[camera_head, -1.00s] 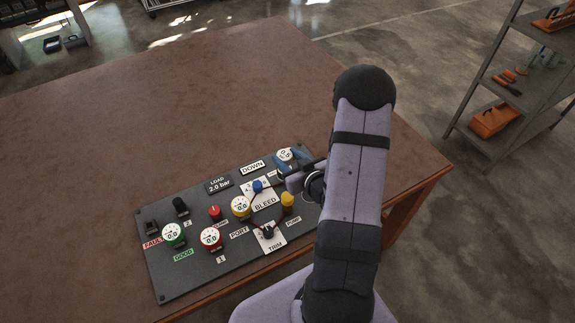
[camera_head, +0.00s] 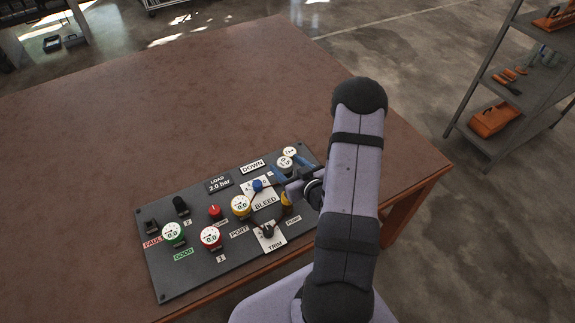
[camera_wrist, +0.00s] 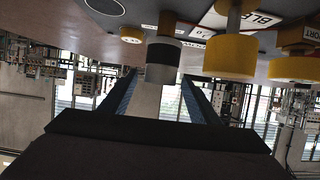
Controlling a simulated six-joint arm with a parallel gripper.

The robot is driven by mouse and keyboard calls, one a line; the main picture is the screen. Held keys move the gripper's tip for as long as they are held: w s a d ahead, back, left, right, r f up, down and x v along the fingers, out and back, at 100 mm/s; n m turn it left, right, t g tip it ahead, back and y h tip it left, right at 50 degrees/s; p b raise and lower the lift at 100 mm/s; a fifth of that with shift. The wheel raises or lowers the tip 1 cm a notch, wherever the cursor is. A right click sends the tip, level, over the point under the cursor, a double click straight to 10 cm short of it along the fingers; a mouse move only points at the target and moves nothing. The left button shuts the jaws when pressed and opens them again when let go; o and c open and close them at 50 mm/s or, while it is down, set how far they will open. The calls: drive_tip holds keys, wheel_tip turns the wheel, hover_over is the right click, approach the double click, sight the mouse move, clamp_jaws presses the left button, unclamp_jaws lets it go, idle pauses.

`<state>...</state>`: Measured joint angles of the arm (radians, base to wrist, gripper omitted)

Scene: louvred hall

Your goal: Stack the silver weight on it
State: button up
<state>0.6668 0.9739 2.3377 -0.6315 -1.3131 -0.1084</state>
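My gripper (camera_head: 288,171) is at the right end of a dark control panel (camera_head: 200,267), beside the BLEED label. In the wrist view my two blue-sided fingers (camera_wrist: 162,92) stand apart with a gap between them. A short black cylinder with grey bands (camera_wrist: 163,58) shows near the fingertips, in line with the gap; I see no finger closed on it. Whether this is the silver weight I cannot tell. In the head view a white-faced round piece (camera_head: 285,162) is by the fingers, with another white disc (camera_head: 290,151) just behind it. My arm hides part of this area.
The panel carries a yellow gauge (camera_head: 241,206), a red gauge (camera_head: 211,237), a green gauge (camera_head: 173,233), a blue knob (camera_head: 257,185) and a black TRIM knob (camera_head: 268,231). The brown table (camera_head: 150,120) is clear behind it. A grey shelf (camera_head: 470,135) stands apart at right.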

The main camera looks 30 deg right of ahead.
drive_tip(key=shift+r, duration=0.1)
drive_tip(key=shift+r, duration=0.15)
drive_tip(key=shift+s, duration=0.25)
drive_tip(key=p+v, duration=0.4)
drive_tip(key=v, duration=0.7)
drive_tip(key=shift+s+r+p, duration=0.2)
drive_tip(key=shift+p, duration=0.1)
